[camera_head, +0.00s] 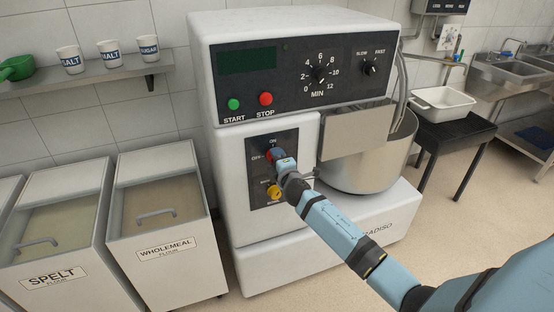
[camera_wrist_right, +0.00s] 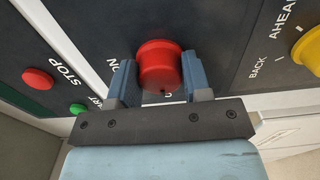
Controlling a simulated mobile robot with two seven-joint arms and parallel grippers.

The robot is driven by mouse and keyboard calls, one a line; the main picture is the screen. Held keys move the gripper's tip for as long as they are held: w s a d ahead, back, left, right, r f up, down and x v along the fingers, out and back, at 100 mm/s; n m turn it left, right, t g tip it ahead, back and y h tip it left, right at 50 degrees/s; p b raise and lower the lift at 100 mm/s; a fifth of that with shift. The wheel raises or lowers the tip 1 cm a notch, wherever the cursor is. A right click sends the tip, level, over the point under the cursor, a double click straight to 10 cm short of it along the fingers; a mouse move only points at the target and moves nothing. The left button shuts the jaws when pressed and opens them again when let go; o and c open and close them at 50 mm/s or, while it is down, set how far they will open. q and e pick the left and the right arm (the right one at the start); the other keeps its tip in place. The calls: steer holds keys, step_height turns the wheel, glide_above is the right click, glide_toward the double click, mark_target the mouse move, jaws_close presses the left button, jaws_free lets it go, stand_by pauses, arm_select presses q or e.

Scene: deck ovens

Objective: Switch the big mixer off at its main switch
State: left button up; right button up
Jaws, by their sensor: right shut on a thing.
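The big mixer (camera_head: 222,163) is a white machine with a steel bowl (camera_head: 365,170) at its right. Its main switch is a red knob (camera_wrist_right: 159,66) on a dark plate marked ON and OFF. My right gripper (camera_wrist_right: 158,75) has one finger on each side of the red knob and is shut on it. In the head view my right gripper (camera_head: 277,163) reaches the plate and covers most of the knob; which mark the knob points at is hard to tell. My left gripper is in neither view.
A yellow knob (camera_head: 273,192) sits just below the red one. Green START (camera_head: 233,104) and red STOP (camera_head: 265,99) buttons are above. Flour bins (camera_head: 160,225) stand at the left, a table (camera_head: 455,133) with a white tray at the right.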

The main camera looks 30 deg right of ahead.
stand_by(0.3)
steer(key=o, duration=0.9)
steer(key=v, duration=1.3)
steer(key=shift+s, duration=0.4)
